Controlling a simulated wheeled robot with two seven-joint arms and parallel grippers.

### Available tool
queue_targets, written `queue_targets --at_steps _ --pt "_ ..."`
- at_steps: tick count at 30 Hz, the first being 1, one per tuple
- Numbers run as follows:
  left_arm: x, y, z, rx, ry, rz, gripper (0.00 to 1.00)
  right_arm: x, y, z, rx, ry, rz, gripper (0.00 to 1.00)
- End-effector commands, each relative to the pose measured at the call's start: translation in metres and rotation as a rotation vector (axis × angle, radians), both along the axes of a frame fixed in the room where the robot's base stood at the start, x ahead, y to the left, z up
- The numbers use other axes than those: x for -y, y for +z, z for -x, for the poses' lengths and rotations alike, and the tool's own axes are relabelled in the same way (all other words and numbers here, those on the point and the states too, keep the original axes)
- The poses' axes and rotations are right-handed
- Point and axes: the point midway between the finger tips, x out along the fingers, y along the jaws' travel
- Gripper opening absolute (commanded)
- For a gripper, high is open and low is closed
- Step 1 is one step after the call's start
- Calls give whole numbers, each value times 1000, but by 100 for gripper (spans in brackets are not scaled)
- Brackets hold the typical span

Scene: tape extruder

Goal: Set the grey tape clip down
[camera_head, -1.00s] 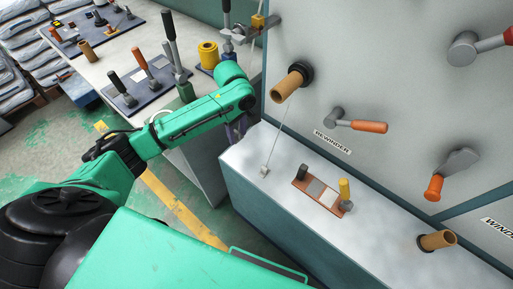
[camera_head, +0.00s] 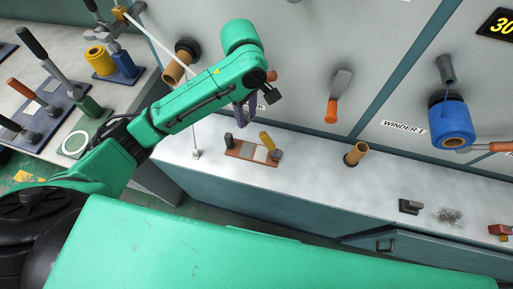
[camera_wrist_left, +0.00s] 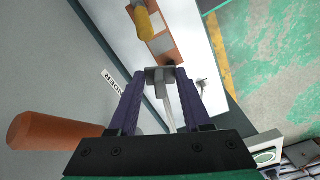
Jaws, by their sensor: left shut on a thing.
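A pale strip (camera_wrist_left: 169,108) runs back from the clip between the fingers. The clip is hard to make out in the head view. My right gripper is out of view.
A small pale piece (camera_head: 196,155) with a thin line stands left of the plate. Tan cores (camera_head: 176,68) and (camera_head: 356,153) stick out from the machine. A white strip (camera_head: 150,35) slopes down behind my arm.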

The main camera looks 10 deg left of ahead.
Motion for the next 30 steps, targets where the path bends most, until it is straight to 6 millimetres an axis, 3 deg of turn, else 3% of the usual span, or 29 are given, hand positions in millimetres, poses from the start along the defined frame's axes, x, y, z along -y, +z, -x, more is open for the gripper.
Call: queue_targets --at_steps 1,3,9,12,21,30 --pt "0 -26 2 -9 0 0 0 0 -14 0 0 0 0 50" --pt "-1 -49 2 -9 0 -1 0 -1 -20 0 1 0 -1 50" --pt "-2 -109 1 -5 -2 -4 0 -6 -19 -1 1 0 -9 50" --pt "-2 -129 0 -2 -2 -1 0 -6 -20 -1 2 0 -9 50" --pt "-2 -178 0 0 -3 -1 0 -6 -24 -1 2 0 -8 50" --pt "-1 -181 0 0 -4 1 0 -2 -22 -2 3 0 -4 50"
